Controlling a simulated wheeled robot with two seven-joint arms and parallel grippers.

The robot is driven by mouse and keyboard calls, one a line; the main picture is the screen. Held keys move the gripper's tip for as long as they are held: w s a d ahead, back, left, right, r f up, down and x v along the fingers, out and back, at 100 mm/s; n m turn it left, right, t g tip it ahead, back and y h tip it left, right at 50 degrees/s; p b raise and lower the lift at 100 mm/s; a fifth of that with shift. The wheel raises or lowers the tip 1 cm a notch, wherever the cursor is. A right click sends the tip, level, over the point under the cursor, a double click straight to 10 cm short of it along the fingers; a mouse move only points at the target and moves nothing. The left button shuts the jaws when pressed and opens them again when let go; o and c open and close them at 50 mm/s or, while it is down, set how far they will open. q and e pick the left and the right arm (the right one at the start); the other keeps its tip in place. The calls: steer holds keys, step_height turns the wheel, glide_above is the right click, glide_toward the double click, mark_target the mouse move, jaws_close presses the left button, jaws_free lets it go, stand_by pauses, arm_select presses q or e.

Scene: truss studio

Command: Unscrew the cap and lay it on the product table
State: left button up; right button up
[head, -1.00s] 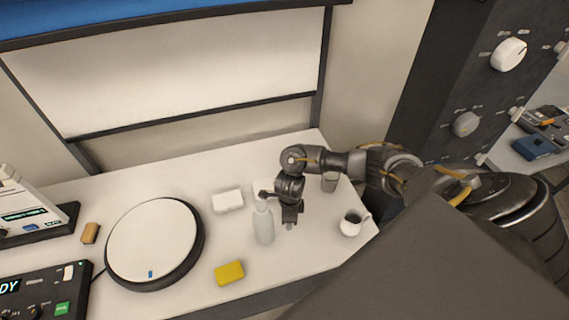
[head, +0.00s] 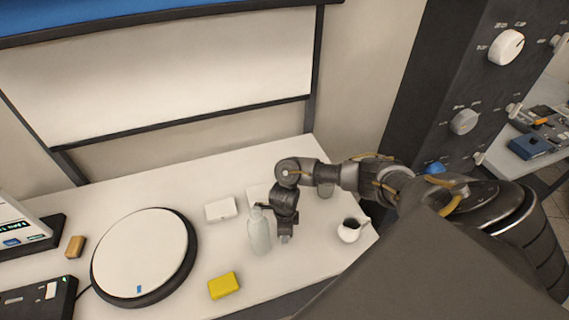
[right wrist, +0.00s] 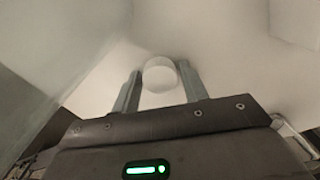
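A pale, translucent bottle (head: 259,234) stands upright on the white table (head: 318,262) in the head view. My right gripper (head: 285,239) points down just right of the bottle, low over the table. In the right wrist view a round white cap (right wrist: 160,76) sits between the two fingers of my right gripper (right wrist: 160,84), which appear to touch it on both sides. In the head view the cap is too small to make out, and whether it touches the table cannot be told. My left gripper is not in view.
A yellow block (head: 224,286) lies in front of the bottle and a white block (head: 220,209) behind it. A round turntable (head: 143,252) fills the left. Bare table lies between gripper and cup.

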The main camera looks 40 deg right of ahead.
steer(key=shift+o, duration=1)
steer(key=shift+r, duration=0.1)
steer(key=shift+r, duration=0.15)
steer(key=shift+w+r, duration=0.1)
steer(key=shift+r, duration=0.25)
step_height(320, 180, up, 11)
steer(key=p, duration=0.2)
steer(key=shift+p, duration=0.4)
